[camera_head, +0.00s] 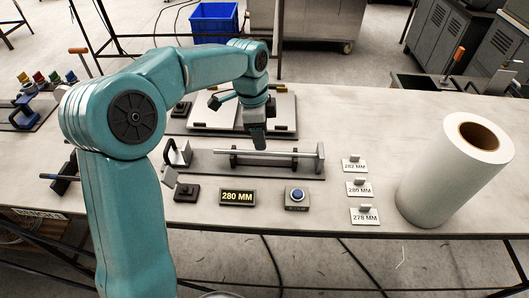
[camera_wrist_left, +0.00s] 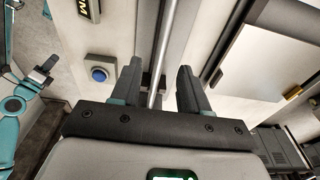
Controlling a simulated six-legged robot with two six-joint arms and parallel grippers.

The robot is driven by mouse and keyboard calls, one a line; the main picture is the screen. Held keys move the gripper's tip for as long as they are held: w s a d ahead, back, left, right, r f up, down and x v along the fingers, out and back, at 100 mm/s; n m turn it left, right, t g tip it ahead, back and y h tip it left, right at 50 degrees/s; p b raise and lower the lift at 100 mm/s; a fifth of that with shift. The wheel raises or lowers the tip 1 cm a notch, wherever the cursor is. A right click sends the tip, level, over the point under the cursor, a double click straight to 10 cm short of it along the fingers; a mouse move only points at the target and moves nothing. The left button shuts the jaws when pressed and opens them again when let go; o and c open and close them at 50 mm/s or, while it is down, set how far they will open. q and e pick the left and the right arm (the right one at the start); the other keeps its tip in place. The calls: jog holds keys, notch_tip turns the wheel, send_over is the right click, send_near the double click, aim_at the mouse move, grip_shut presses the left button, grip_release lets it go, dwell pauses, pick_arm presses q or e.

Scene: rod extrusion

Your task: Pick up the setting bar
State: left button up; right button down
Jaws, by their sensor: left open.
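The setting bar appears to be the thin metal rod (camera_head: 280,154) lying level across the grey fixture (camera_head: 215,168) in the head view. In the left wrist view the rod (camera_wrist_left: 163,60) runs between the fingers. My left gripper (camera_head: 259,143) is over the rod, pointing down. In the wrist view its two fingers (camera_wrist_left: 156,85) are apart, one on each side of the rod, with gaps visible. A teal arm at the left of the wrist view ends in a dark gripper (camera_wrist_left: 40,74), seemingly my right one; its jaws are too small to read.
A display (camera_head: 237,197) reading 280 MM and a blue button box (camera_head: 297,197) stand before the fixture. Cards marked 282, 280 and 278 MM (camera_head: 364,214) are to the right. A large white roll (camera_head: 445,180) stands farther right. A pale-panelled unit (camera_head: 283,113) is behind.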

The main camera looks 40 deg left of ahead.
aim_at(265, 152)
pick_arm(q)
jog(key=shift+d+f, duration=0.15)
jog(key=shift+f, duration=0.25)
jog(key=f, duration=0.3)
jog(key=f+p, duration=0.1)
jog(key=shift+w+d+f, duration=0.2)
jog(key=shift+w+f, duration=0.05)
jog(key=shift+f, duration=0.05)
grip_shut()
jog(key=shift+w+r, duration=0.1)
jog(key=shift+r, duration=0.05)
